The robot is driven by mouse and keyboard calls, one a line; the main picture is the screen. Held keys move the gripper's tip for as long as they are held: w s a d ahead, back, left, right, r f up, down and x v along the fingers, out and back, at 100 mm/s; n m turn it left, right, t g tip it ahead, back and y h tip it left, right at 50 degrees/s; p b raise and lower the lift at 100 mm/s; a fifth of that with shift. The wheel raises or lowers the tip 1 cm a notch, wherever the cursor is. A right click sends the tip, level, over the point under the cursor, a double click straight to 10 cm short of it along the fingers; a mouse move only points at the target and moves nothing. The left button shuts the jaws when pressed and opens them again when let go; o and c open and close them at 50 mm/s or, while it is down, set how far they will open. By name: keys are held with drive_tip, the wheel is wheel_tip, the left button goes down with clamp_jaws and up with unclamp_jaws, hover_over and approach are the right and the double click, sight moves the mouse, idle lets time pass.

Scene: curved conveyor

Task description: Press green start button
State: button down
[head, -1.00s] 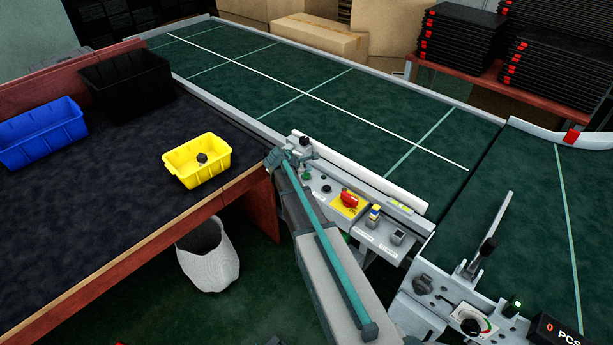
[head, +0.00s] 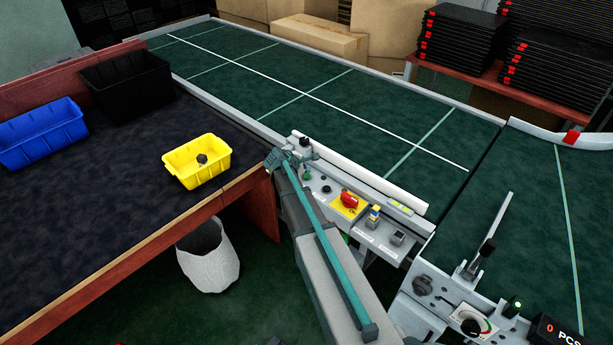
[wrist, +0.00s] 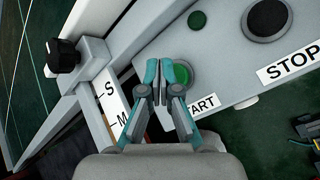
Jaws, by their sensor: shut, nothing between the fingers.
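The green start button (wrist: 182,74) is a round green cap in a grey ring on the light grey control panel (wrist: 232,70). It shows in the wrist view just right of my fingertips, and the right finger covers its left side. My gripper (wrist: 159,70) is shut and empty, its teal fingertips side by side over the panel beside the button. I cannot tell whether they touch it. The "START" label (wrist: 200,104) is partly hidden by the right finger. In the head view my gripper (head: 283,158) is at the left end of the panel.
A black stop button (wrist: 267,18) and a small green round part (wrist: 197,20) are on the same panel. A black knob (wrist: 64,56) stands at the left. The red emergency switch (head: 349,199) is farther right along the panel. A yellow bin (head: 197,163) sits on the table nearby.

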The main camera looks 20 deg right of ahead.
sight(306, 176)
drive_tip(key=shift+f, duration=0.45)
drive_tip(key=shift+f+b, duration=0.4)
drive_tip(key=shift+b, duration=0.05)
idle(0.8)
drive_tip(key=shift+r, duration=0.15)
drive_tip(key=shift+r+p, duration=0.45)
drive_tip(key=shift+r, duration=0.25)
drive_tip(key=shift+r, duration=0.15)
drive_tip(key=shift+r+p, duration=1.4)
drive_tip(key=shift+r, duration=0.95)
